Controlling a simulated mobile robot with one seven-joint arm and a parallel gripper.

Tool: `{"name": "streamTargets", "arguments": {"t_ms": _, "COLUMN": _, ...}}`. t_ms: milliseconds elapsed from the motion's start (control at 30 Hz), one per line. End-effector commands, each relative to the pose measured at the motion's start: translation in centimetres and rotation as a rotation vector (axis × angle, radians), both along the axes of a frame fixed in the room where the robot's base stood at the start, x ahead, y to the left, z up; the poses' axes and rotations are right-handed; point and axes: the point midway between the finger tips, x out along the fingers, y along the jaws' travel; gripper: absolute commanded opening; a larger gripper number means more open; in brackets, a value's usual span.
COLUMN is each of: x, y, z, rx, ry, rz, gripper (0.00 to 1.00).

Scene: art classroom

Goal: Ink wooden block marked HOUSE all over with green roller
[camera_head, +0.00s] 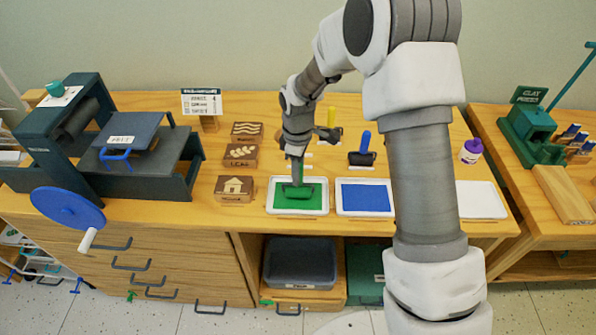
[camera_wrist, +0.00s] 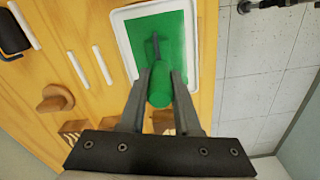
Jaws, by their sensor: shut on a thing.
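The wooden block marked with a house picture (camera_head: 235,189) lies flat on the table, left of the green ink tray (camera_head: 269,199). My gripper (camera_head: 297,165) is shut on the handle of the green roller (camera_head: 298,190) and holds it over the green tray. The roller's head is at the green ink; whether it touches is hard to tell. In the wrist view, my gripper's fingers (camera_wrist: 160,85) close on both sides of the green handle (camera_wrist: 160,97), with the white-rimmed tray (camera_wrist: 121,35) beyond. The house block's top shows no green.
A blue ink tray (camera_head: 391,209) is right of the green one, with a blue roller (camera_head: 363,150) behind it. A leaf block (camera_head: 241,155) and a wave block (camera_head: 247,131) lie behind the house block. A press (camera_head: 140,160) with a blue wheel fills the left side.

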Motion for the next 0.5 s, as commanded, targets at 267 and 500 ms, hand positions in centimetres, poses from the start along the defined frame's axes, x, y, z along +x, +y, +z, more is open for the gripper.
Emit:
{"name": "streamTargets", "arguments": {"t_ms": 267, "x": 0.0, "y": 0.0, "z": -0.1, "rx": 0.0, "ry": 0.002, "rz": -0.001, "gripper": 0.0}}
{"name": "streamTargets", "arguments": {"t_ms": 500, "x": 0.0, "y": 0.0, "z": 1.1, "rx": 0.0, "ry": 0.001, "rz": -0.001, "gripper": 0.0}}
